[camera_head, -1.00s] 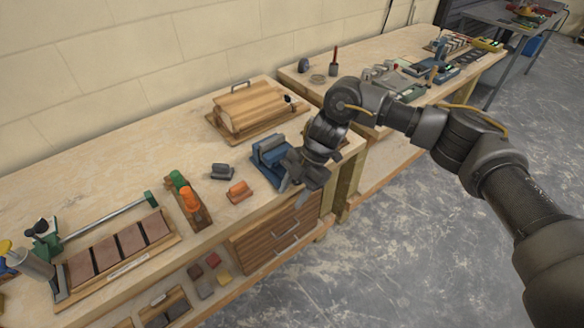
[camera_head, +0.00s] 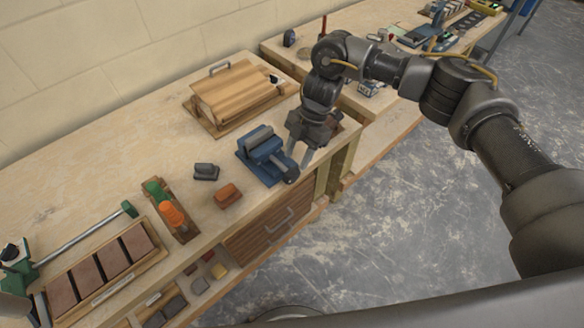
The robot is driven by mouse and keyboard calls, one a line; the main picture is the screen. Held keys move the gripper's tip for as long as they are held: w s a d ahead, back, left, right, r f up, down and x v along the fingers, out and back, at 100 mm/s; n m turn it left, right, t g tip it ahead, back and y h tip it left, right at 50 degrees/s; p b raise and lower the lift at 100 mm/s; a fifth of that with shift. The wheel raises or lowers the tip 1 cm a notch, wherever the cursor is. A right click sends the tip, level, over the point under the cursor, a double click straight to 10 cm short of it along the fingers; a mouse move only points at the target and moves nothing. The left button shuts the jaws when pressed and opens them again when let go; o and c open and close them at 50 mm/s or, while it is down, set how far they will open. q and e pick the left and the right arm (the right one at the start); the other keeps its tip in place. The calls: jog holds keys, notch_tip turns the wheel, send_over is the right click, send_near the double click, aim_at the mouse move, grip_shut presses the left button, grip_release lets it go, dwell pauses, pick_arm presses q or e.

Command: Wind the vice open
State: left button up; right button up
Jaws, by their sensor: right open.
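The blue vice (camera_head: 258,146) stands on the wooden workbench near its front edge, with its dark screw end (camera_head: 291,174) pointing toward the edge. My right gripper (camera_head: 298,158) points down just to the right of the vice, close to the screw end. Its two fingers are apart with nothing visible between them. I cannot tell whether a finger touches the vice. The vice's handle bar cannot be made out clearly. My left gripper is not in view.
A wooden box with a handle (camera_head: 233,94) stands behind the vice. A dark block (camera_head: 206,171) and an orange-brown block (camera_head: 228,195) lie to its left. The bench top behind these is mostly clear.

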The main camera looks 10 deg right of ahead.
aim_at(294, 169)
jog(key=p+x, duration=0.1)
jog(key=x, duration=0.4)
jog(key=shift+s+d+f, duration=0.1)
jog(key=shift+s+d, duration=0.05)
jog(key=shift+a+f, duration=0.25)
jog(key=shift+f, duration=0.3)
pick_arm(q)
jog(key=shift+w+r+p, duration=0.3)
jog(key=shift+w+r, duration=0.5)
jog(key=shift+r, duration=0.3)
pick_arm(e)
grip_shut()
